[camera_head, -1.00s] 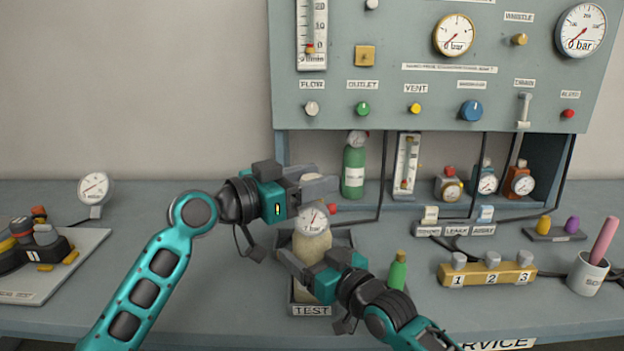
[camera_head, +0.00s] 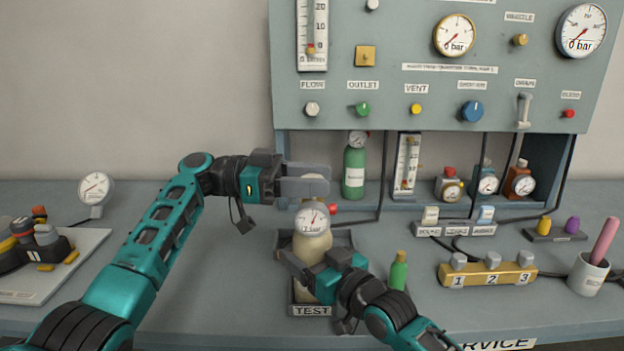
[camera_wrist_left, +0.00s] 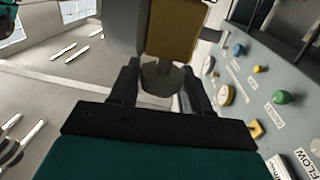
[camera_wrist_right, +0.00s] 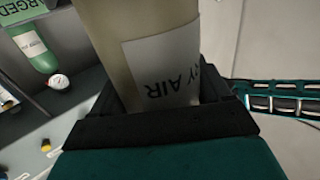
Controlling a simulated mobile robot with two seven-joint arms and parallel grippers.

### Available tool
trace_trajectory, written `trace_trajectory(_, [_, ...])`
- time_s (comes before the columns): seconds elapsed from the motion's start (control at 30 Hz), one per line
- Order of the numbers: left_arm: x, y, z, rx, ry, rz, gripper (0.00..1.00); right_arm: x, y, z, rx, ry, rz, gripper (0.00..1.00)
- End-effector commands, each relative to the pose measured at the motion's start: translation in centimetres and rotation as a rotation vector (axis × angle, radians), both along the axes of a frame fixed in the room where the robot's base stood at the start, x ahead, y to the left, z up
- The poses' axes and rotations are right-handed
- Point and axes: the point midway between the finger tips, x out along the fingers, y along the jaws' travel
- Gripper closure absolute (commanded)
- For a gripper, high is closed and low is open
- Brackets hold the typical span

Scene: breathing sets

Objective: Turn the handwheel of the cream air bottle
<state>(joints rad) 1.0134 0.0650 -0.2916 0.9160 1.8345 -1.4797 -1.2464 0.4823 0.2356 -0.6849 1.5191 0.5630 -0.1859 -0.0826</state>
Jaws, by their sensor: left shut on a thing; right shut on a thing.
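The cream air bottle (camera_head: 309,247) stands upright in the TEST tray (camera_head: 311,311), with a round gauge (camera_head: 312,220) near its top. My right gripper (camera_head: 304,269) is shut around the bottle's body below the gauge. The right wrist view shows the bottle's "DRY AIR" label (camera_wrist_right: 165,65) upside down between the fingers.
A small green bottle (camera_head: 398,271) stands right of my right gripper. A larger green bottle (camera_head: 354,172) stands behind. A yellow block (camera_head: 487,275) and a white cup (camera_head: 588,273) are at right. A board (camera_head: 40,270) with dark parts lies at left. The gauge panel rises behind.

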Motion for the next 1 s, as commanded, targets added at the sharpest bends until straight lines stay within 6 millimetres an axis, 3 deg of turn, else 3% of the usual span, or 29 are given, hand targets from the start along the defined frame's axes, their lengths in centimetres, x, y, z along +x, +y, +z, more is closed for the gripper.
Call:
trace_trajectory(0.4, [0.11,0.09,-0.25,0.003,0.004,-0.118,0.83,-0.12,0.13,0.02,0.003,-0.002,0.003,0.96])
trace_trajectory(0.93, [-0.06,0.04,-0.30,0.003,0.007,-0.138,0.83,-0.11,0.13,0.03,0.005,0.000,0.003,0.96])
trace_trajectory(0.97, [-0.06,0.04,-0.30,0.003,0.007,-0.139,0.52,-0.11,0.13,0.03,0.005,0.000,0.003,0.96])
trace_trajectory(1.0, [-0.06,0.04,-0.30,0.003,0.007,-0.139,0.48,-0.11,0.13,0.03,0.005,0.000,0.003,0.96])
